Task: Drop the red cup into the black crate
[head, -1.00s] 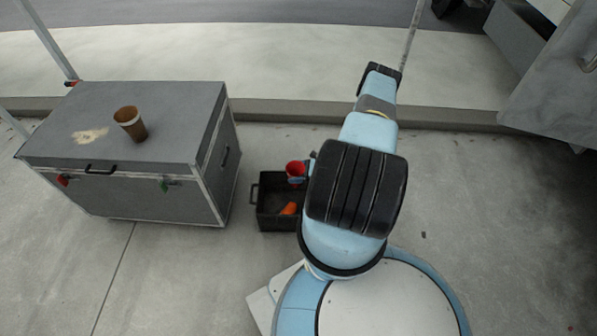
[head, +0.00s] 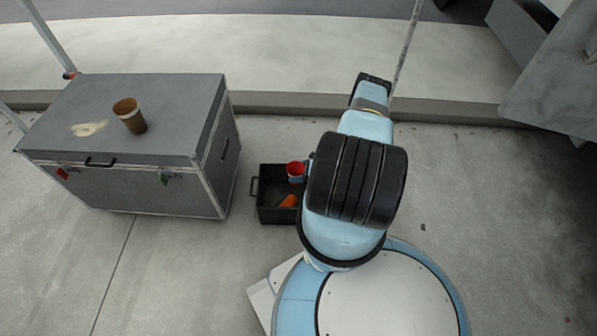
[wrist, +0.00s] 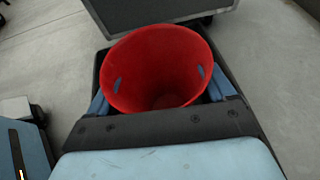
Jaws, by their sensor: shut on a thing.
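The red cup (head: 296,169) is held in my gripper (wrist: 158,92), with the blue fingers on either side of it. In the wrist view the cup (wrist: 158,60) shows its open mouth toward the camera. In the head view my gripper (head: 297,178) is mostly hidden by my arm. The black crate (head: 254,188) stands on the ground, and the cup appears over its opening. The exact height of the cup above the crate is hard to tell. In the wrist view, parts of the crate (wrist: 245,88) show around and below the cup.
An orange thing (head: 289,201) lies in the crate. A grey case (head: 150,190) stands left of it, with a brown cup (head: 129,116) and a pale stain on top. A kerb (head: 270,103) runs behind. A grey vehicle part (head: 555,85) is at upper right. Ground at right is clear.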

